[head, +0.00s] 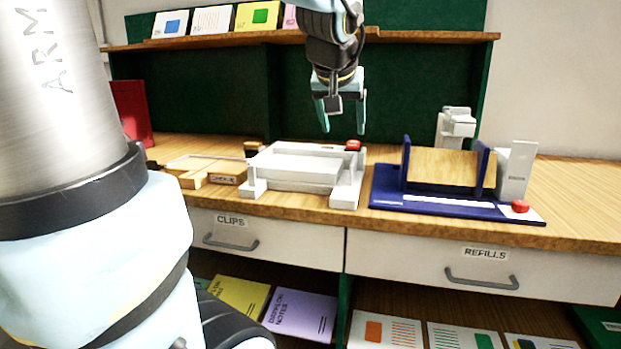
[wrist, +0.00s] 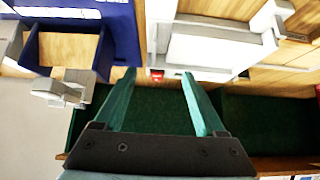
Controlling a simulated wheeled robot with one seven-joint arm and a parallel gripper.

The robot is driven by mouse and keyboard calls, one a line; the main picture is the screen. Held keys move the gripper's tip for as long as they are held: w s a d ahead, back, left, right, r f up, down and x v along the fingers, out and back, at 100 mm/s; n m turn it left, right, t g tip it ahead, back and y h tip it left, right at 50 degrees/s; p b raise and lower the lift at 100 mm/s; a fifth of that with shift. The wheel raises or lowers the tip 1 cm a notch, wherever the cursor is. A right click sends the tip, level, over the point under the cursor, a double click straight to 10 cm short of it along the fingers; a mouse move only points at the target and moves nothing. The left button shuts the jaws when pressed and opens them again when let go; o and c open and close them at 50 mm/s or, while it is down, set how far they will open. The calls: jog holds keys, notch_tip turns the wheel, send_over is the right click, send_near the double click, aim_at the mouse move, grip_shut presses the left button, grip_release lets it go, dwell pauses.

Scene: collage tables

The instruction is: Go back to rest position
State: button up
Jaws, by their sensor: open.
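My gripper (head: 341,112) hangs fingers-down in the head view, in front of the dark green back panel and above the white tray-like device (head: 296,163). Its two green fingers are apart with nothing between them. In the wrist view my gripper (wrist: 160,88) also shows open and empty, the fingers spread wide. The white device with a red button (head: 352,145) stands on the wooden counter below and apart from the fingers; it also shows at the top of the wrist view (wrist: 205,52).
A blue-based device (head: 385,192) with a wooden panel stands right on the counter (head: 570,200). A wooden tray (head: 200,165) lies left. A shelf (head: 220,40) with cards runs behind my arm. Drawers marked CLIPS (head: 285,243) and REFILLS (head: 400,262) are shut. Booklets (head: 300,312) lie below.

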jog(key=s+a+f+n+g+y+p, duration=0.1)
jog(key=s+a+f+g+p, duration=0.2)
jog(key=s+a+f, duration=0.2)
jog(key=s+a+f+g+y+p, duration=0.1)
jog(key=s+a+f+g+p, duration=0.2)
jog(key=a+f, duration=0.5)
notch_tip(320, 180, down, 3)
jog(key=s+p, duration=0.1)
jog(key=s, duration=0.1)
jog(key=shift+s+n, duration=0.35)
jog(key=shift+n, duration=0.05)
